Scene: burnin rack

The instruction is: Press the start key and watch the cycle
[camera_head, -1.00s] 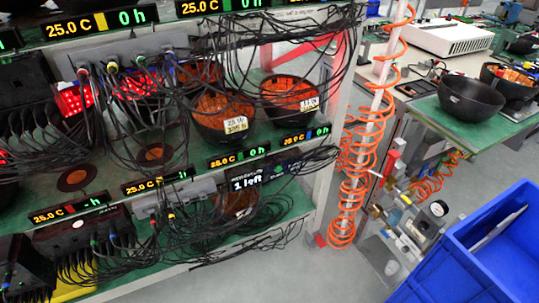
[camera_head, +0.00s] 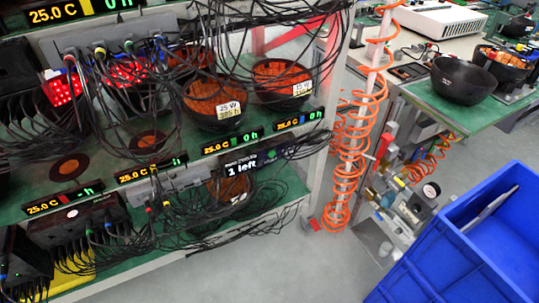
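The rack (camera_head: 322,130) fills the left half of the view, with shelves of wired units and small displays. A dark panel (camera_head: 255,160) on the front of the middle shelf reads "1 left", with a small line of text above and a small green mark beside it. A start key cannot be told for certain. Displays along this shelf, such as one (camera_head: 230,142) under the bowls, read 25.0 C and 0 h. A lower-left display (camera_head: 63,198) reads 25.0 C and a dash before h. Neither of my grippers is in view.
Black bowls with orange contents (camera_head: 215,105) stand on the rack, with loose black cables hanging around them. An orange coiled hose (camera_head: 350,150) hangs beside the rack. A blue crate (camera_head: 420,270) is at lower right. A green-topped bench (camera_head: 470,112) holds another black bowl (camera_head: 463,82). Grey floor lies between.

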